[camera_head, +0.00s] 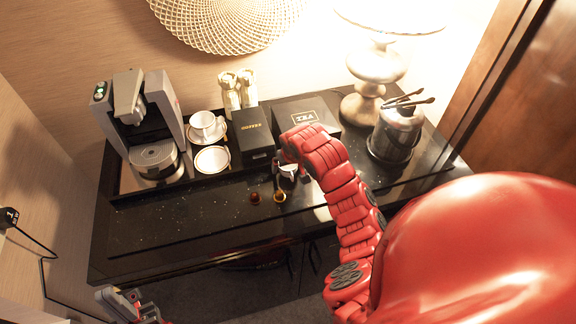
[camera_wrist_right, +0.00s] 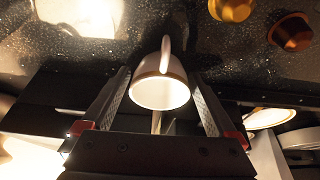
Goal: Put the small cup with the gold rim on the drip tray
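The small white cup with the gold rim (camera_wrist_right: 160,92) is between the fingers of my right gripper (camera_wrist_right: 161,78), its handle pointing to the top of the right wrist view. Narrow gaps seem to show on both sides, so the gripper looks open around it. In the head view the cup (camera_head: 287,169) is partly hidden under my right gripper (camera_head: 285,164), low over or on the black counter. The drip tray (camera_head: 154,156) is the round platform at the foot of the coffee machine (camera_head: 133,107). My left gripper (camera_head: 122,301) is low at the left, its opening unclear.
Another white cup (camera_head: 203,120) stands on a saucer beside the machine, with a white plate (camera_head: 212,160) in front. Dark boxes (camera_head: 252,132), a lamp (camera_head: 373,68) and an ice bucket (camera_head: 395,134) stand behind. Two capsules (camera_head: 254,198) lie near the cup. The counter's front left is clear.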

